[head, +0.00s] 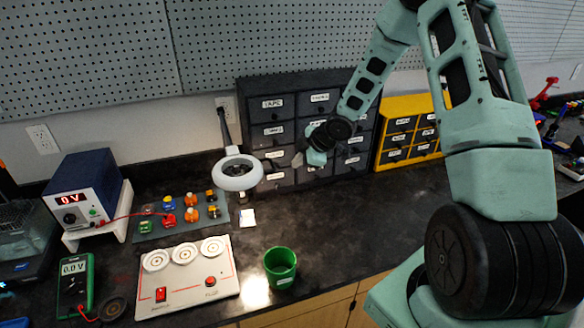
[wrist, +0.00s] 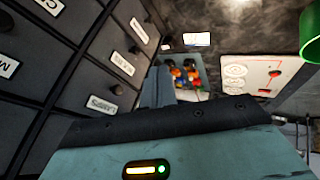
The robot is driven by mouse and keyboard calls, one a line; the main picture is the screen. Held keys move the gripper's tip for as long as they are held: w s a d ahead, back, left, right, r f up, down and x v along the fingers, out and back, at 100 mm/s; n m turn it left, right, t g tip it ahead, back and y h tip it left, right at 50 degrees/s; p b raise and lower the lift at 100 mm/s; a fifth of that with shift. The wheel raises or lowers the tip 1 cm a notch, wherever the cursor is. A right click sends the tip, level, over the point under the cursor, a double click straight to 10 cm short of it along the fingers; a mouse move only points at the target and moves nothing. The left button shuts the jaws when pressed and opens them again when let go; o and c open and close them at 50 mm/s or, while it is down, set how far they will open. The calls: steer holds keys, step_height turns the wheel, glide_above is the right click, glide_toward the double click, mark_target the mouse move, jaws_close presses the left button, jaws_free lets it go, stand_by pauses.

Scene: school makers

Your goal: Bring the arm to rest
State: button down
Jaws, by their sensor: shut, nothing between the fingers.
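My arm reaches from the right of the head view, up and over to the left, then down toward the bench. My gripper (head: 299,160) is at its end, in front of the dark drawer cabinet (head: 285,178). In the wrist view my gripper (wrist: 158,80) shows its fingers together with nothing between them. The labelled drawers lie close on the left of the wrist view. I cannot tell whether the gripper touches the cabinet.
A white panel (head: 222,284) with three round dials, a green cup (head: 280,268), a ring lamp (head: 238,174) and a blue power supply (head: 90,190) stand on the bench. A yellow drawer unit (head: 384,158) is right of the cabinet. The bench right of the cup is clear.

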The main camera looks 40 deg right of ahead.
steer(key=shift+s+r, duration=0.25)
steer(key=shift+r, duration=0.05)
